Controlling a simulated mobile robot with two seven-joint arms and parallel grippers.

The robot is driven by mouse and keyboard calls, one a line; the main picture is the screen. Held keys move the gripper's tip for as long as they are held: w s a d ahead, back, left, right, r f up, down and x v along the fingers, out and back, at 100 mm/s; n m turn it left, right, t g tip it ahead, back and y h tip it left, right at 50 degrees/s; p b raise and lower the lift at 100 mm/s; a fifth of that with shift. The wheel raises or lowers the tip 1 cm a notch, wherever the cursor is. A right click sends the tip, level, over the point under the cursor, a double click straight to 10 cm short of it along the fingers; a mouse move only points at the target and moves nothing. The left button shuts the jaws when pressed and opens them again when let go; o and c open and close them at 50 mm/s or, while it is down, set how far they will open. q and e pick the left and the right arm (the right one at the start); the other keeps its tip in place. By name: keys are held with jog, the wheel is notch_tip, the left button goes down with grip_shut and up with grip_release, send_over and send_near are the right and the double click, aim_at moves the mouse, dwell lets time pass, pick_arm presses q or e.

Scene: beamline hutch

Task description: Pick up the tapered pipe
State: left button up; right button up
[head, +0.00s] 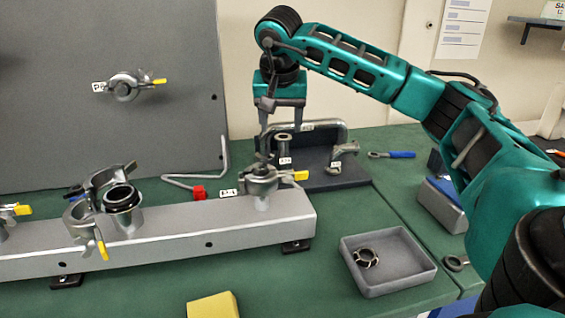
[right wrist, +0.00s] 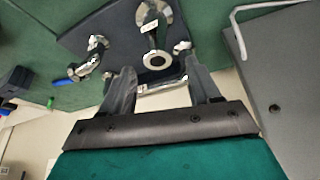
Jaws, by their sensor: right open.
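The tapered pipe (head: 284,147) is a grey metal piece with flanged ends and a small white label. It stands upright on a dark carrier board (head: 318,180) at the back of the bench. In the right wrist view the pipe (right wrist: 158,40) shows a wide flange at its base and a smaller round open end towards me. My right gripper (head: 281,127) points down above the pipe, open and empty. In the right wrist view its fingers (right wrist: 160,66) lie either side of the pipe's upper end, with gaps; their exact height against it is unclear. My left gripper is not in view.
A bent metal elbow (head: 345,155) stands right of the pipe, and a grey handle (head: 330,128) arches behind. A clamped fitting (head: 262,180) on the silver rail (head: 200,236) stands in front. A grey bin (head: 395,278) with a ring is at front right.

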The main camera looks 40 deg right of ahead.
aim_at(283, 136)
jog(key=x, duration=0.6)
jog(key=shift+d+r, duration=0.1)
jog(key=shift+d, duration=0.2)
jog(key=c, duration=1.1)
jog(key=shift+r, duration=0.2)
jog(key=shift+r+p, duration=1.65)
jog(key=shift+r, duration=8.25)
